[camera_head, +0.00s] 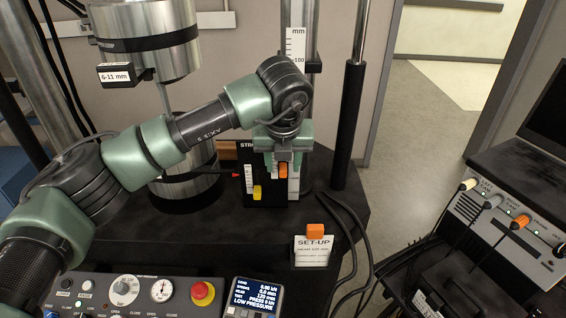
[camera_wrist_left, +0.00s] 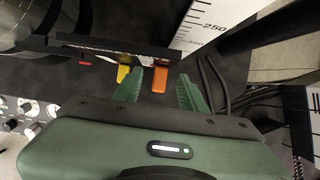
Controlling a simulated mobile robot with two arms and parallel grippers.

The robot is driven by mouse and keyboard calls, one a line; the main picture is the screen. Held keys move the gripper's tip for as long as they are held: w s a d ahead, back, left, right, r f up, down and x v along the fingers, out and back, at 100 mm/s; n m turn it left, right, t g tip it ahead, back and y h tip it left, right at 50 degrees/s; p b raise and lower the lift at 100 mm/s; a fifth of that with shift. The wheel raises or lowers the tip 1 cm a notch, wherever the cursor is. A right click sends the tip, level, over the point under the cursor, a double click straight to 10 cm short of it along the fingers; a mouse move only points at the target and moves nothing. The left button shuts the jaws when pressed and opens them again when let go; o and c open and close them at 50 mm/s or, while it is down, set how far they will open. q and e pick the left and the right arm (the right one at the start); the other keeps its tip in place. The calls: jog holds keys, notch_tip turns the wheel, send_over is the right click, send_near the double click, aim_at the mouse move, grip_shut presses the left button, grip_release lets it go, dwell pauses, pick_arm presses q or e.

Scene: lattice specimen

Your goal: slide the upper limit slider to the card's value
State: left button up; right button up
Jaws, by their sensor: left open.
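My left gripper (camera_head: 282,168) hangs in front of a black slider panel (camera_head: 249,160) behind the console. In the left wrist view its green fingers (camera_wrist_left: 158,72) stand apart, with an orange slider knob (camera_wrist_left: 160,79) between their tips; no grip on it shows. The orange knob also shows in the head view (camera_head: 283,171). A yellow slider knob (camera_head: 257,192) sits lower and to the left; in the wrist view (camera_wrist_left: 123,74) it is beside the left finger. The SET-UP card (camera_head: 313,251) stands upright at the front right; its small print is unreadable. My arm hides part of the panel's lettering.
A testing machine with a "6-11 mm" tag (camera_head: 116,75) and steel cylinders stands left of the panel. A console with a red button (camera_head: 203,292) and a display (camera_head: 254,298) is in front. Black cables (camera_head: 351,235) run right of the card. A dark column (camera_head: 349,125) stands right of the panel.

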pick_arm(q)
jog(key=p+v, duration=0.1)
jog(key=v, duration=0.4)
jog(key=shift+s+r, duration=0.15)
jog(key=shift+r, duration=0.15)
jog(key=b+v, duration=0.2)
jog(key=v, duration=0.5)
jog(key=shift+s+r, duration=0.2)
jog(key=shift+r, duration=0.15)
dwell(2.0)
